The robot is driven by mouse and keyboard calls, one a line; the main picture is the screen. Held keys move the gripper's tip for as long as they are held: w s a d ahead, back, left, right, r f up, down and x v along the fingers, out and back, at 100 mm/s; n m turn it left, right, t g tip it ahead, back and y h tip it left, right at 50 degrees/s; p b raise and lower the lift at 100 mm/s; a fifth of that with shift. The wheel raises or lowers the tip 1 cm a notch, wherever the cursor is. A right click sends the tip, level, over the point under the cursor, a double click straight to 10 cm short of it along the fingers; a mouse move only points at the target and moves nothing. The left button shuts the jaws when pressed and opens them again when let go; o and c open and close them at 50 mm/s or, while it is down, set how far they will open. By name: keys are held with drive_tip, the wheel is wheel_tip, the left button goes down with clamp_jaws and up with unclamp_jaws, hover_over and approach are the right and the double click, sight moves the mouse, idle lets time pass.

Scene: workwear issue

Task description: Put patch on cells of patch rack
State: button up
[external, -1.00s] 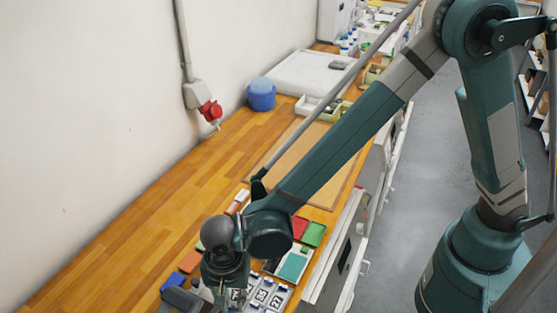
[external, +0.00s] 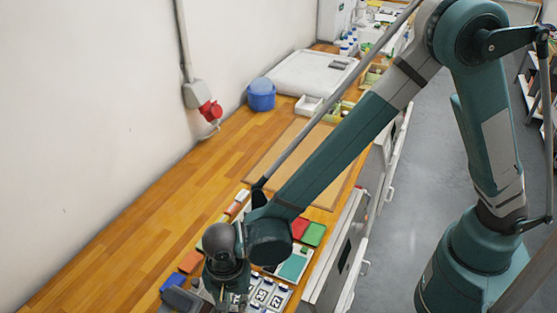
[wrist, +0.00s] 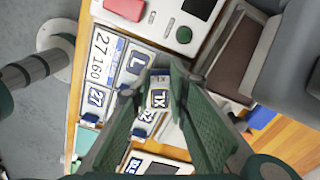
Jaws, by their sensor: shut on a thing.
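In the external view my gripper (external: 229,298) is mostly hidden by my wrist.
Red and green pieces (external: 314,234) and a teal piece (external: 293,267) lie nearby. Orange and blue blocks (external: 190,262) lie on the wall side. The wooden bench (external: 130,255) is clear toward the wall.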

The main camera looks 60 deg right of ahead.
sight(234, 310)
drive_tip(key=shift+f, duration=0.2)
drive_tip(key=o, duration=0.7)
drive_tip(key=shift+o, duration=0.2)
drive_tip(key=shift+r, duration=0.2)
wheel_tip(234, 310, up, 12)
drive_tip(key=shift+f, duration=0.15)
idle(0.4)
